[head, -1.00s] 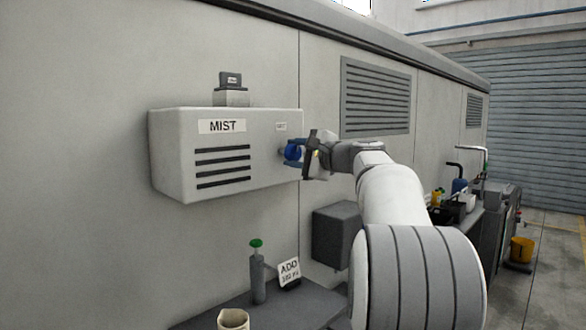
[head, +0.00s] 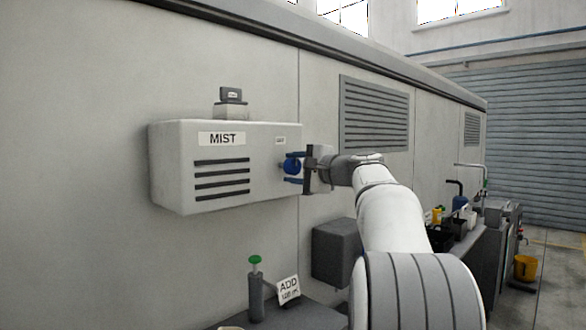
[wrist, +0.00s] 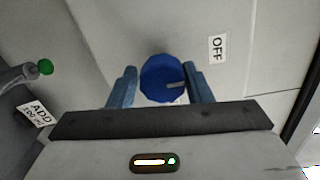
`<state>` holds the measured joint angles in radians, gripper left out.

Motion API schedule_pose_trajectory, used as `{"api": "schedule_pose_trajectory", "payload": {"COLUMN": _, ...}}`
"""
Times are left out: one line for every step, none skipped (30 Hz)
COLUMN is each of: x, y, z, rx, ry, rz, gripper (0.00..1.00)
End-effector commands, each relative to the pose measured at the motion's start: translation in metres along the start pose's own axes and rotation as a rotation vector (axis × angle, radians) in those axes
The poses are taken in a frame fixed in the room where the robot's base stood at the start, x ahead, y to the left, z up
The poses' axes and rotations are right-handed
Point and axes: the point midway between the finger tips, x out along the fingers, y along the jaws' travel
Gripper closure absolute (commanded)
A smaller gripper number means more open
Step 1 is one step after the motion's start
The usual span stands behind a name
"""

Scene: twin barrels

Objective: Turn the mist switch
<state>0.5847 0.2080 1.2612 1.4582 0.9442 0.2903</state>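The mist box is a pale wall-mounted housing (head: 172,170) with a MIST sign (head: 222,139) and dark slots. Its switch is a round blue knob (head: 292,167) on the right end face, below a small label (head: 280,141). In the wrist view the knob (wrist: 160,75) shows a grey mark at its lower right edge, and the label reads OFF (wrist: 217,48). My gripper (head: 287,166) is at the knob. In the wrist view its blue fingers (wrist: 159,69) are apart, one on each side of the knob. The right finger is very close to it; I cannot tell whether it touches.
A small grey device (head: 231,97) sits on the box. A dark grey box (head: 336,252) is on the wall below my arm. A green-topped bottle (head: 256,290) and an ADD card (head: 288,288) stand on a shelf. A cluttered bench and a yellow bucket (head: 525,267) are at the right.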

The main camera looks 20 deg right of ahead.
Motion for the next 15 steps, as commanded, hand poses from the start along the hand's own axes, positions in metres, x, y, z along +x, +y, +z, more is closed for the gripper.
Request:
{"api": "schedule_pose_trajectory", "payload": {"x": 0.0003, "y": 0.0004, "z": 0.0002, "rx": 0.000, "ry": -0.001, "rz": 0.000, "gripper": 0.52}}
{"api": "schedule_pose_trajectory", "payload": {"x": 0.0003, "y": 0.0001, "z": 0.0003, "rx": 0.000, "ry": 0.000, "rz": -0.001, "gripper": 0.49}}
{"api": "schedule_pose_trajectory", "payload": {"x": 0.0002, "y": -0.0002, "z": 0.0003, "rx": 0.000, "ry": 0.000, "rz": -0.001, "gripper": 0.46}}
{"api": "schedule_pose_trajectory", "payload": {"x": 0.0001, "y": -0.0005, "z": 0.0003, "rx": 0.000, "ry": 0.000, "rz": -0.002, "gripper": 0.43}}
{"api": "schedule_pose_trajectory", "payload": {"x": 0.0001, "y": -0.0008, "z": 0.0003, "rx": 0.000, "ry": 0.000, "rz": -0.002, "gripper": 0.41}}
{"api": "schedule_pose_trajectory", "payload": {"x": 0.0000, "y": -0.0011, "z": 0.0003, "rx": 0.000, "ry": 0.001, "rz": -0.003, "gripper": 0.39}}
{"api": "schedule_pose_trajectory", "payload": {"x": 0.0000, "y": -0.0013, "z": 0.0003, "rx": 0.000, "ry": 0.001, "rz": -0.003, "gripper": 0.39}}
{"api": "schedule_pose_trajectory", "payload": {"x": -0.0001, "y": -0.0014, "z": 0.0003, "rx": 0.000, "ry": 0.001, "rz": -0.003, "gripper": 0.39}}
{"api": "schedule_pose_trajectory", "payload": {"x": -0.0001, "y": -0.0016, "z": 0.0003, "rx": 0.000, "ry": 0.001, "rz": -0.004, "gripper": 0.39}}
{"api": "schedule_pose_trajectory", "payload": {"x": -0.0001, "y": -0.0018, "z": 0.0003, "rx": 0.000, "ry": 0.001, "rz": -0.004, "gripper": 0.39}}
{"api": "schedule_pose_trajectory", "payload": {"x": -0.0002, "y": -0.0019, "z": 0.0004, "rx": 0.000, "ry": 0.001, "rz": -0.004, "gripper": 0.39}}
{"api": "schedule_pose_trajectory", "payload": {"x": -0.0005, "y": -0.0020, "z": 0.0004, "rx": 0.000, "ry": 0.002, "rz": -0.004, "gripper": 0.39}}
{"api": "schedule_pose_trajectory", "payload": {"x": -0.0012, "y": -0.0021, "z": 0.0003, "rx": 0.000, "ry": 0.002, "rz": -0.005, "gripper": 0.39}}
{"api": "schedule_pose_trajectory", "payload": {"x": -0.0026, "y": -0.0022, "z": 0.0002, "rx": 0.000, "ry": 0.002, "rz": -0.005, "gripper": 0.39}}
{"api": "schedule_pose_trajectory", "payload": {"x": -0.0057, "y": -0.0022, "z": 0.0001, "rx": 0.000, "ry": 0.003, "rz": -0.005, "gripper": 0.39}}
